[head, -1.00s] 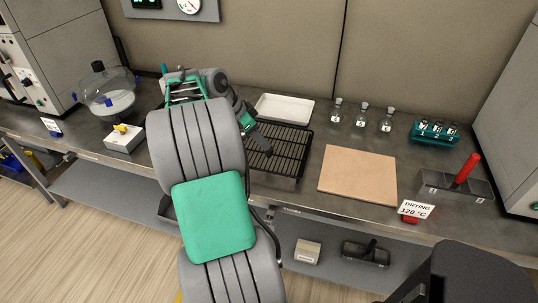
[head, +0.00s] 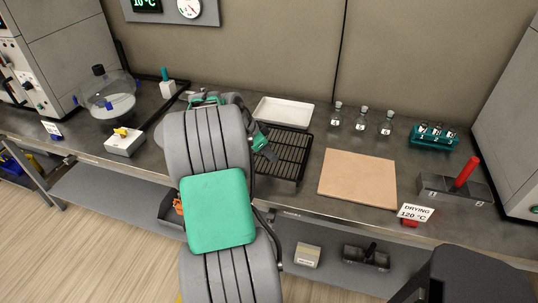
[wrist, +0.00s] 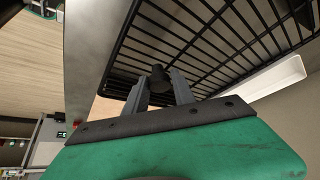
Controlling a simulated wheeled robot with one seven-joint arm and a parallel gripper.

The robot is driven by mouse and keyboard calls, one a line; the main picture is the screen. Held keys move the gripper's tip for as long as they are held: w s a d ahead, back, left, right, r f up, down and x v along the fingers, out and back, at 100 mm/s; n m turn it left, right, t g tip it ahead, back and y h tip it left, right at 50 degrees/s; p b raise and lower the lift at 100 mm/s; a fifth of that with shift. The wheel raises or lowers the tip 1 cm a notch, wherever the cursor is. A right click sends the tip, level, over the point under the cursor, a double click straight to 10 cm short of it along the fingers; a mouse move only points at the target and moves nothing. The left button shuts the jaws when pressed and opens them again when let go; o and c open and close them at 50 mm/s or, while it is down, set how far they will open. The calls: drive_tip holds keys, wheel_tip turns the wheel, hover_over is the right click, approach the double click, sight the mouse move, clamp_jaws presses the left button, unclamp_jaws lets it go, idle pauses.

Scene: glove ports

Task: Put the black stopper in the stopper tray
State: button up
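My gripper (head: 268,153) is low over the black wire rack in the head view. In the wrist view its two grey fingers (wrist: 159,86) are closed around a small dark round piece, which looks like the black stopper (wrist: 158,73), held at the fingertips. The stopper cannot be made out in the head view. A shallow white tray (head: 284,104), which may be the stopper tray, lies behind the rack and looks empty. It also shows at the right of the wrist view (wrist: 268,77).
The wire rack (head: 290,155) is empty where visible. Stoppered flasks (head: 362,121) stand right of the white tray. A tan board (head: 358,178), a green vial rack (head: 434,140) and a grey bin with a red handle (head: 465,174) lie further right. A round vessel (head: 107,103) stands left.

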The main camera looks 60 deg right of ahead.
clamp_jaws()
drive_tip(key=shift+r, duration=0.1)
